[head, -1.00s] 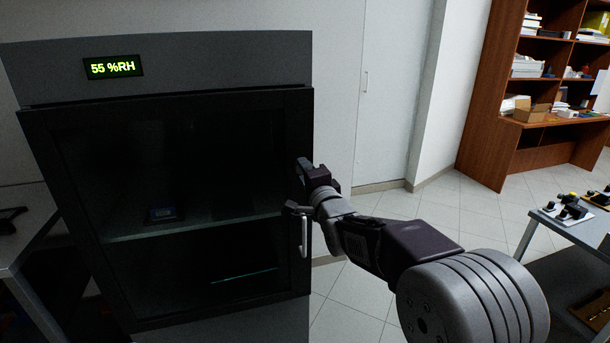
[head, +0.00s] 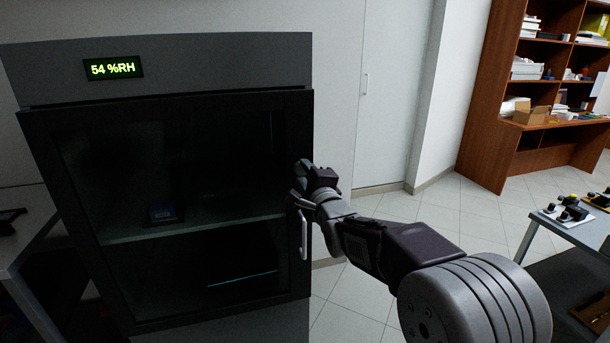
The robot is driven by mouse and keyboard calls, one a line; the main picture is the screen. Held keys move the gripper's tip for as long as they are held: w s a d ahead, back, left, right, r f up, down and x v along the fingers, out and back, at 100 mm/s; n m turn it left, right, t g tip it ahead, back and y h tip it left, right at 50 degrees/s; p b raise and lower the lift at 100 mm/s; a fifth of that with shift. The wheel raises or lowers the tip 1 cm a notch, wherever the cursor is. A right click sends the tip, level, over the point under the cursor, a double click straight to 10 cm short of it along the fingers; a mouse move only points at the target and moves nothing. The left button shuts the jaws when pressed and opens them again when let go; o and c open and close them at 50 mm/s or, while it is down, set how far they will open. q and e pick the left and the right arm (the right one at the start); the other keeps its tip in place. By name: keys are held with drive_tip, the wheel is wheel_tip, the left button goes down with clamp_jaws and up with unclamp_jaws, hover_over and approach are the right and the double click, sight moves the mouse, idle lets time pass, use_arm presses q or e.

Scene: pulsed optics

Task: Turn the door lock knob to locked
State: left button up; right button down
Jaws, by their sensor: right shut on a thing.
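A dark cabinet with a glass door (head: 90,225) stands at the left, its door closed. A pale vertical handle (head: 304,236) is on the door's right edge. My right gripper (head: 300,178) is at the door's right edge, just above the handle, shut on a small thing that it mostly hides. This is where a lock knob would sit, but the knob itself cannot be made out, nor which way it points. My left gripper is not in view.
A display (head: 113,68) on the cabinet top reads 54 %RH. A table (head: 565,228) with optical parts stands at right, and a wooden bookcase (head: 490,100) behind. Tiled floor between is clear.

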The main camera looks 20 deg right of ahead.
drive_tip(key=c, duration=1)
unclamp_jaws()
drive_tip(key=s+p, duration=0.1)
drive_tip(key=s, duration=0.8)
drive_tip(key=shift+d, duration=0.2)
